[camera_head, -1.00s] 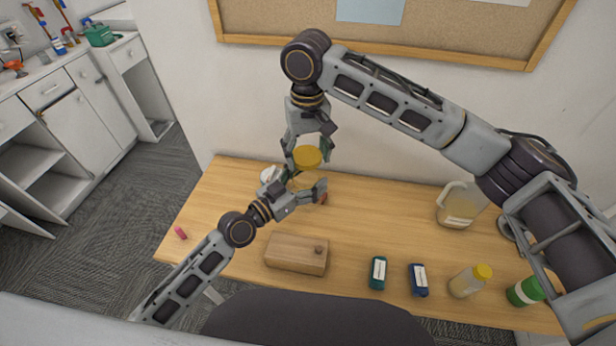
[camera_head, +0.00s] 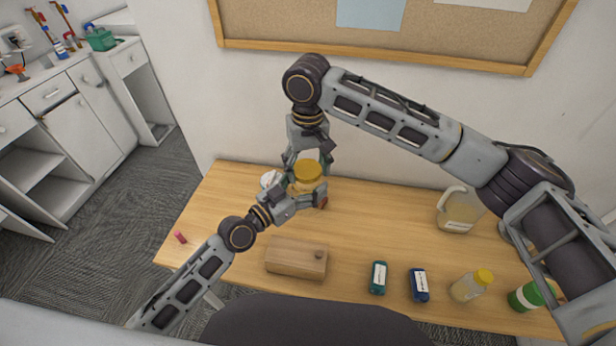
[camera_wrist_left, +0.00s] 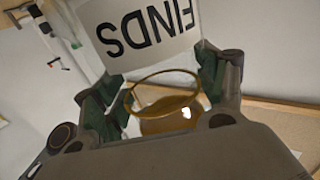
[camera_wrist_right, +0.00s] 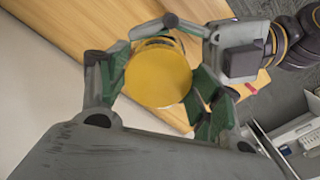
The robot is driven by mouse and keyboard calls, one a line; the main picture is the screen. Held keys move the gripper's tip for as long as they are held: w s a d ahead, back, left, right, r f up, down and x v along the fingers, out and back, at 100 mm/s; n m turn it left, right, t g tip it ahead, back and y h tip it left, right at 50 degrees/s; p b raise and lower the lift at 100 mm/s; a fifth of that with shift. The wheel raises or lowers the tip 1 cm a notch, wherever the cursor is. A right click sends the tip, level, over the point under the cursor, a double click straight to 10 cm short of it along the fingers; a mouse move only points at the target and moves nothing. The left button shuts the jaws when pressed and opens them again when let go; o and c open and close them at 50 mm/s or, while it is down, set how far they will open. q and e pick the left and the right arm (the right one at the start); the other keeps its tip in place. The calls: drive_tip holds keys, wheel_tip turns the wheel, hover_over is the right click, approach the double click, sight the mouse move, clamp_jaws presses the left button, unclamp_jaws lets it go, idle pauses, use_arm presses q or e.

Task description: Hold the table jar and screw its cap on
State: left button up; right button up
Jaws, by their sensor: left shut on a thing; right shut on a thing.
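The clear jar (camera_head: 303,189) is above the wooden table at its back left. My left gripper (camera_head: 305,198) is shut around its side. In the left wrist view the jar shows a white label (camera_wrist_left: 145,32) reading "FINDS". The yellow cap (camera_head: 308,171) is at the jar's mouth, held from above by my right gripper (camera_head: 305,164), which is shut on it. The cap's flat top fills the middle of the right wrist view (camera_wrist_right: 157,75), between the green finger pads. Whether the cap touches the jar's rim or its thread, I cannot tell.
On the table (camera_head: 225,215) stand a wooden box (camera_head: 296,258), a pitcher (camera_head: 458,209), a teal container (camera_head: 378,277), a blue container (camera_head: 419,285), a yellow-capped bottle (camera_head: 470,285) and a green-lidded container (camera_head: 526,295). A small red item (camera_head: 181,237) lies at the left edge.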

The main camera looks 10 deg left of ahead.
idle(0.7)
drive_tip(key=shift+f, duration=0.9)
drive_tip(key=shift+f, duration=0.55)
idle(0.5)
drive_tip(key=shift+f, duration=0.3)
drive_tip(key=shift+c, duration=0.5)
drive_tip(key=shift+o, duration=0.7)
drive_tip(key=shift+s+a+f, duration=0.1)
drive_tip(key=shift+s+f, duration=0.05)
drive_tip(key=shift+s, duration=0.05)
drive_tip(key=shift+o, duration=0.5)
drive_tip(key=shift+g+y, duration=0.3)
drive_tip(key=shift+y, duration=0.3)
drive_tip(key=shift+w+d+r+g+y, duration=0.1)
drive_tip(key=shift+d+r+g+y, duration=0.3)
drive_tip(key=shift+y, duration=0.3)
drive_tip(key=shift+c, duration=1.3)
drive_tip(key=shift+a+r, duration=0.15)
drive_tip(key=shift+a, duration=0.05)
drive_tip(key=shift+c, duration=0.4)
drive_tip(key=shift+w+d+f+y, duration=0.1)
drive_tip(key=shift+d+f+y, duration=0.25)
drive_tip(key=shift+y, duration=0.45)
drive_tip(key=shift+c, duration=0.4)
